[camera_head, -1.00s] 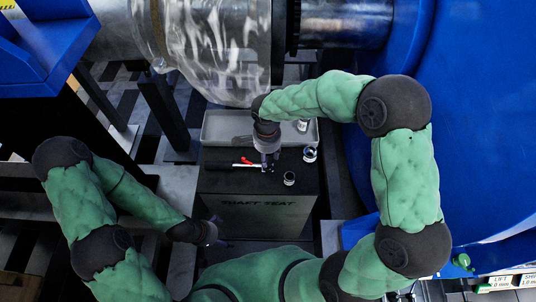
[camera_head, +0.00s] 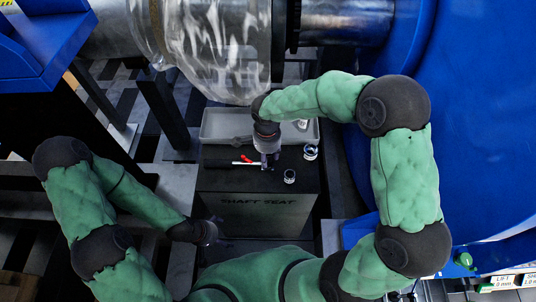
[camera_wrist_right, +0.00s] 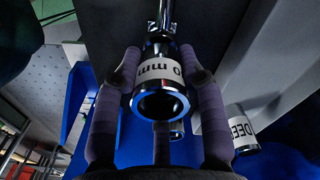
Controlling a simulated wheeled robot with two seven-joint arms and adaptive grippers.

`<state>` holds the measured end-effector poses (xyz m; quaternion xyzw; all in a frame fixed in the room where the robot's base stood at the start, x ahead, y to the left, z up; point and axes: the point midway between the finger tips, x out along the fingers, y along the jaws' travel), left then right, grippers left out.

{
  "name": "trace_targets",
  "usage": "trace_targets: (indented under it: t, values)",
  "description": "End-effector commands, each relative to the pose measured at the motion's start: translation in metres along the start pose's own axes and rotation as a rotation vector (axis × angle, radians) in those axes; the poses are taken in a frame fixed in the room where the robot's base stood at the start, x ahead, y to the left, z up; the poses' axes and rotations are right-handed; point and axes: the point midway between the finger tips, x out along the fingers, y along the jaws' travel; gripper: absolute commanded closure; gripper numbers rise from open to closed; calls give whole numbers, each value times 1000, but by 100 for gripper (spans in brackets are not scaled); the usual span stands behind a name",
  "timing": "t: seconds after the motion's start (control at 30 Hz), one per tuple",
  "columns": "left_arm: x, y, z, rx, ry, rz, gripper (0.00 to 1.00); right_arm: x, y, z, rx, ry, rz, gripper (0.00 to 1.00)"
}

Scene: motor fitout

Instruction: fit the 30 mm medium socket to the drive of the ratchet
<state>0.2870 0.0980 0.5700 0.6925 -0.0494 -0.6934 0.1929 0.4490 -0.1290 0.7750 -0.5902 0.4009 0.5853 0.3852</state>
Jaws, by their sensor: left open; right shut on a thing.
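My right gripper (camera_head: 267,163) is low over the dark box top at the head of the ratchet (camera_head: 240,163), which lies with its handle to the left and shows a red part. In the right wrist view, the right gripper's fingers (camera_wrist_right: 160,95) are closed around a chrome socket (camera_wrist_right: 160,102) with a white band reading partly "0 mm". Its round open end faces the camera. Chrome metal, possibly the ratchet, shows directly behind it; I cannot tell whether they are joined. My left gripper (camera_head: 212,231) is open and empty, left of the box's front.
Two other sockets stand on the box (camera_head: 228,184), one nearer the front (camera_head: 289,176) and one further back (camera_head: 310,152). A socket marked "DEEP" shows in the wrist view (camera_wrist_right: 241,130). A grey tray (camera_head: 218,125) lies behind, under a plastic-wrapped shaft (camera_head: 220,50).

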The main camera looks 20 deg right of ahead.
Motion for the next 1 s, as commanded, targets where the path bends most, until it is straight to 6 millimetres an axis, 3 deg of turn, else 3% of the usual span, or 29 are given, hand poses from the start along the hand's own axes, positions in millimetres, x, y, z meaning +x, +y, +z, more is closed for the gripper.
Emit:
trace_targets:
  t: [1.0]
  values:
    - [10, -4, 0, 0, 0, 0, 0, 12, 0, 0, 0, 0, -1, 100]
